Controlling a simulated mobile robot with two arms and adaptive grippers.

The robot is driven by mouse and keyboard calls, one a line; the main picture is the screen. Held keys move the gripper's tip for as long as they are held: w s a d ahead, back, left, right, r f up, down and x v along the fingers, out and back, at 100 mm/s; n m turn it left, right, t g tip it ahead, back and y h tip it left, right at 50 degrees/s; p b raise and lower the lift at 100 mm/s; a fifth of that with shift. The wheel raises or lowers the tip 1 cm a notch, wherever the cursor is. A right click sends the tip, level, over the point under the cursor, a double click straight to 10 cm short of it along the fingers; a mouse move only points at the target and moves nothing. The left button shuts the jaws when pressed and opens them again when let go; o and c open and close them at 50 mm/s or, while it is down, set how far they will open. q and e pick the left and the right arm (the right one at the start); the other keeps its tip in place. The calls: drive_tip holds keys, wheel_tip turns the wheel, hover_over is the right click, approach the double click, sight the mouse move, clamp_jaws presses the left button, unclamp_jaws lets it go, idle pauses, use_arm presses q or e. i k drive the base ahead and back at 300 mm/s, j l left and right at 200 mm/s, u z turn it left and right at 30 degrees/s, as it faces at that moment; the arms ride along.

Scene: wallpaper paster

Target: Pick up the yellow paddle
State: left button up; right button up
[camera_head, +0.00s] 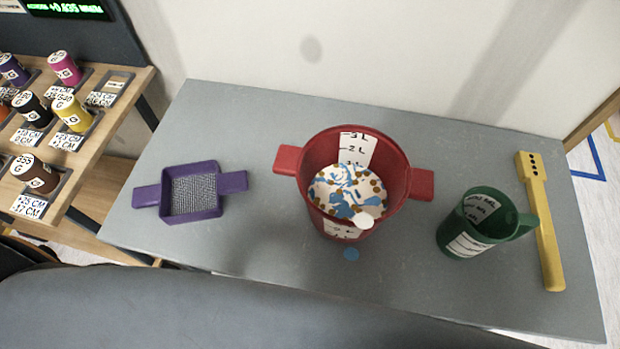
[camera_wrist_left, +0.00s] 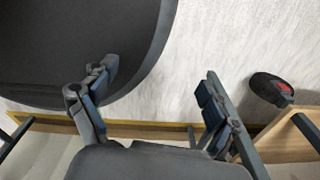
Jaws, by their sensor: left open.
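The yellow paddle (camera_head: 541,221) lies on the grey table (camera_head: 400,285) near its right end, in the head view. It lies lengthwise from back to front, with a wider end with dark holes at the back. No gripper is near it in that view. My left gripper (camera_wrist_left: 150,98) shows in the left wrist view, with its two fingers wide apart and nothing between them. It is over the floor, and the paddle is not in that view. My right gripper is in neither view.
A green mug (camera_head: 466,243) stands just left of the paddle. A red pot (camera_head: 317,205) with blue, white and brown bits stands mid-table, and a purple sieve (camera_head: 190,215) lies at the left. A wooden shelf (camera_head: 120,115) with labelled cans stands beyond the table's left end.

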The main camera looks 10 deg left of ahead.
sight(530, 168)
drive_tip(key=l+z, duration=0.35)
drive_tip(key=z, duration=0.15)
drive_tip(key=l+z, duration=0.5)
drive_tip(key=k+j, duration=0.05)
